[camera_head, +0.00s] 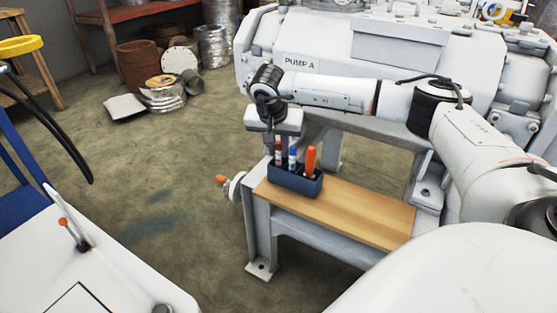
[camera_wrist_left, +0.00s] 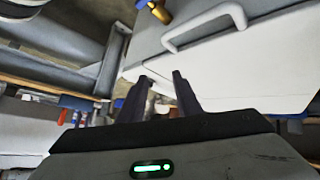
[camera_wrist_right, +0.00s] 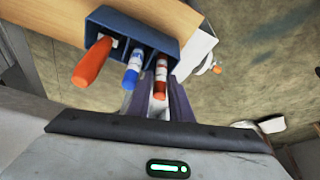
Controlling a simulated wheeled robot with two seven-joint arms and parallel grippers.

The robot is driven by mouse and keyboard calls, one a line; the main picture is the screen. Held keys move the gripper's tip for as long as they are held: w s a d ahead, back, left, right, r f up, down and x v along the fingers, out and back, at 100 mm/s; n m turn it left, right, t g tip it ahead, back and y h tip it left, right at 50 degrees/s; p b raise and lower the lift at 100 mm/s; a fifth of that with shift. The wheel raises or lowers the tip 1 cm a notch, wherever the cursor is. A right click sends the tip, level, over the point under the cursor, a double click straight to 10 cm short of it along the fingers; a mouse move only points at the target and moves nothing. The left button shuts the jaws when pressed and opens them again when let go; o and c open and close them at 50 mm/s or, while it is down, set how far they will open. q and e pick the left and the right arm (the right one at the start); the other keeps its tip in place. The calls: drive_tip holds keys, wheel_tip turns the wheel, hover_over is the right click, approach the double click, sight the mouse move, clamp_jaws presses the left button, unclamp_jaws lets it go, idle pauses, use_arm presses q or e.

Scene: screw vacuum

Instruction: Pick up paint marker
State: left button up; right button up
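A small dark blue holder (camera_head: 296,182) stands on a wooden board and holds three upright items. They are a red-and-white marker (camera_head: 278,152), a blue-and-white marker (camera_head: 292,158) and a thicker orange item (camera_head: 310,160). My right gripper (camera_wrist_right: 159,92) is at the holder, pointing down. In the right wrist view its fingers lie on both sides of the red marker (camera_wrist_right: 161,72), close against it; it is still in its compartment. The blue marker (camera_wrist_right: 132,72) and orange item (camera_wrist_right: 92,62) are beside it, outside the fingers. My left gripper (camera_wrist_left: 163,78) is open and empty.
The wooden board (camera_head: 352,212) lies on a grey frame below the pump (camera_head: 400,45). A valve handle (camera_head: 222,180) sticks out left of the frame. A white surface (camera_head: 90,275) is at the lower left. Cans and buckets (camera_head: 165,92) stand on the floor behind.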

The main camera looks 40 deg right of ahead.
drive_tip(key=shift+w+d+f, duration=0.1)
drive_tip(key=shift+d+f, duration=0.05)
drive_tip(key=shift+f, duration=0.3)
drive_tip(key=shift+r, duration=0.1)
clamp_jaws()
